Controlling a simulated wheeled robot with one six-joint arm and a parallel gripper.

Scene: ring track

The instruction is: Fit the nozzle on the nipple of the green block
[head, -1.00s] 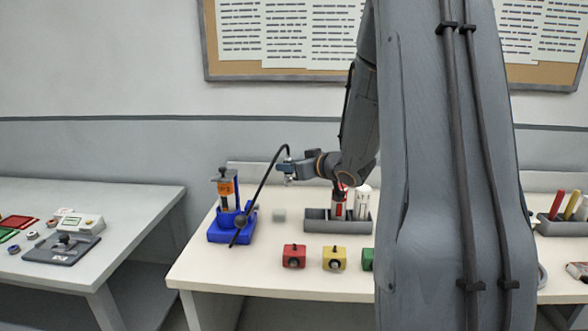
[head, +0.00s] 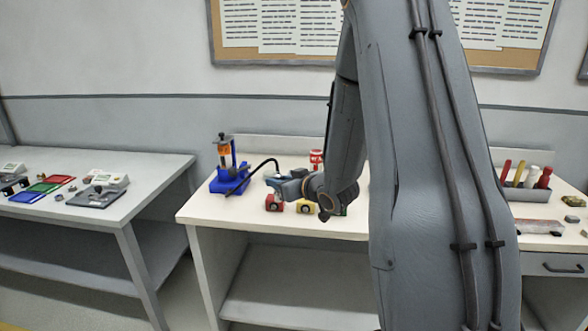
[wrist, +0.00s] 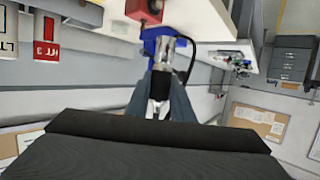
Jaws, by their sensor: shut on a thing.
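My gripper (wrist: 161,84) is shut on the nozzle (wrist: 160,88), a dark and silver piece between the two fingers in the wrist view. A black hose (head: 263,163) arches from the blue pump stand (head: 226,184) to my gripper. In the head view, my gripper (head: 277,184) is low over the table, by the red block (head: 274,204). The green block (head: 343,211) shows only as a sliver, mostly hidden behind my arm; its nipple is not visible. The nozzle is apart from the green block.
A red-and-white can (head: 316,156) stands behind my arm. A holder (head: 530,195) with several tools is at the right. A grey side table (head: 150,180) is at the left.

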